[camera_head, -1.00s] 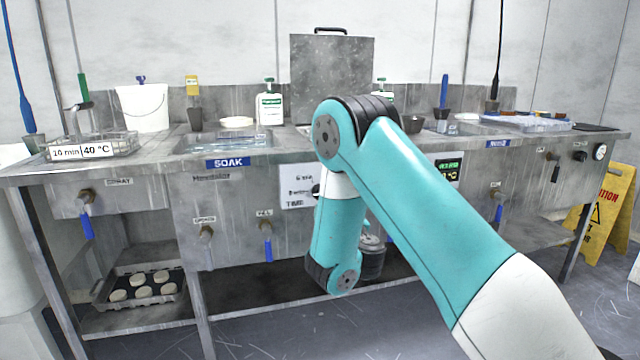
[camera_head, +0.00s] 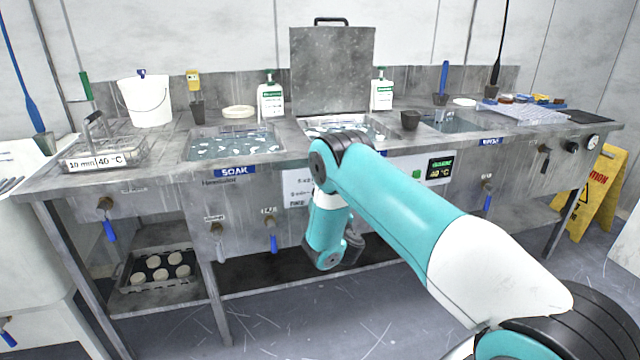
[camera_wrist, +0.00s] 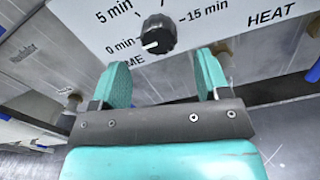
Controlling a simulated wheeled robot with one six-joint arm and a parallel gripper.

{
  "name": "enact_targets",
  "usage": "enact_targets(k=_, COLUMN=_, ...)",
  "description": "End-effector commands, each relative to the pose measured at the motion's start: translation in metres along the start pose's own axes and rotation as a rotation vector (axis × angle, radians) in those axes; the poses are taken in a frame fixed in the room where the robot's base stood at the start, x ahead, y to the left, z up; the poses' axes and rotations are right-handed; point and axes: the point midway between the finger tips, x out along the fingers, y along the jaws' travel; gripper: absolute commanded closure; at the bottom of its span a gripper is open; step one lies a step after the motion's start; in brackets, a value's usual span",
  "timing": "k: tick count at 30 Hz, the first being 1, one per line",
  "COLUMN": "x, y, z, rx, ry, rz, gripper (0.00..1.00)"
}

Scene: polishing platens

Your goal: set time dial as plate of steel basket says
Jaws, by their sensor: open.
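The steel basket (camera_head: 137,150) stands on the counter's left end. Its white plate (camera_head: 82,163) reads 10 min and 40 °C. The black time dial (camera_wrist: 158,34) sits on a white panel in the wrist view, its white mark pointing lower left at the 0 min label. The 5 min and 15 min labels show around it; the 10 min label is not in frame. My gripper (camera_wrist: 163,66) is open and empty, its teal fingers below the dial and apart, one toward each side. In the head view my arm hides the dial.
The control panel has a green button (camera_head: 416,174) and a display (camera_head: 440,168) reading 40 °C. A soak basin (camera_head: 232,168), taps with blue handles and a grey lid (camera_head: 332,70) are around. A yellow caution sign (camera_head: 597,190) stands right.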

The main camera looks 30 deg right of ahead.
Motion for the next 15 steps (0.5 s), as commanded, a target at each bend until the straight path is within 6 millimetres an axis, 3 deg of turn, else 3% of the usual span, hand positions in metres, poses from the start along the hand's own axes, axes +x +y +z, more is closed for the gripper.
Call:
enact_targets(k=1, x=0.005, y=0.000, z=0.007, rx=0.003, ry=-0.002, rz=-0.004, gripper=0.31)
enact_targets(k=15, x=0.045, y=-0.001, z=0.001, rx=0.003, ry=-0.004, rz=-0.004, gripper=0.31)
